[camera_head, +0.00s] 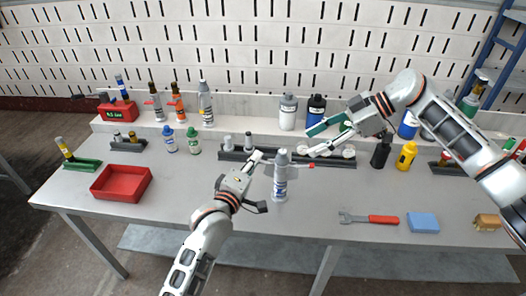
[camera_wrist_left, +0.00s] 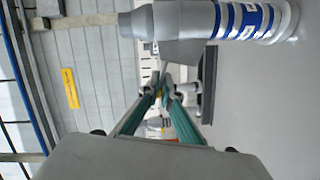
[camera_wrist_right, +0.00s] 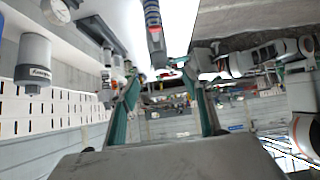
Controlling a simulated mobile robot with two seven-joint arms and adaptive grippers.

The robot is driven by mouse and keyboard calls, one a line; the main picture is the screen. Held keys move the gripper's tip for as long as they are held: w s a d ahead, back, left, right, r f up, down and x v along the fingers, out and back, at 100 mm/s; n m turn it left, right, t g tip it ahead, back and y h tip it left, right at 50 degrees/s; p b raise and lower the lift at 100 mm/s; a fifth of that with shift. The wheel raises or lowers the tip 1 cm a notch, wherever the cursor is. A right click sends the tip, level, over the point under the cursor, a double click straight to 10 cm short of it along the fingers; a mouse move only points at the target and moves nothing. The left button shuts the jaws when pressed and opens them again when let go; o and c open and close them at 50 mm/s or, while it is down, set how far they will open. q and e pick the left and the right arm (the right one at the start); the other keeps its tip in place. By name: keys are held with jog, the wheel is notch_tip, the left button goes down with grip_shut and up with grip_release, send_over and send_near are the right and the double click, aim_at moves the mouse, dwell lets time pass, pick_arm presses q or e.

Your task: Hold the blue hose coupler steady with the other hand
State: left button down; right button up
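The blue hose coupler (camera_head: 280,184) appears to be the grey stepped cylinder with a blue band, upright at the middle of the grey table. In the left wrist view it lies large across the top (camera_wrist_left: 245,20). My left gripper (camera_head: 260,156) is just left of its upper part; its fingertips (camera_wrist_left: 161,90) are drawn almost together, and the coupler is outside them. My right gripper (camera_head: 311,140) is to the upper right of the coupler, fingers spread (camera_wrist_right: 160,85). A banded object (camera_wrist_right: 153,30) shows beyond the right fingers; I cannot tell if it is the coupler.
A dark rack (camera_head: 235,155) with grey cylinders and round parts is behind the coupler. A red tray (camera_head: 122,197) is at left. A red-handled wrench (camera_head: 383,219), a blue block (camera_head: 423,222) and a yellow bottle (camera_head: 406,155) are at right.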

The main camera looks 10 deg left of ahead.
aim_at(283, 152)
jog(key=s+a+r+n+t+h, duration=0.4)
jog(key=a+n+h, duration=0.4)
jog(key=n, duration=0.5)
jog(key=w+f+n, duration=0.1)
jog(key=f+n, duration=0.1)
jog(key=f, duration=0.1)
jog(key=w+f+n+h, duration=0.1)
jog(key=f, duration=0.2)
jog(key=w+a+f+n+t, duration=0.1)
jog(key=f+n, duration=0.1)
jog(key=f, duration=0.1)
jog(key=shift+w+f+n, duration=0.3)
jog(key=shift+w+f, duration=0.1)
grip_shut()
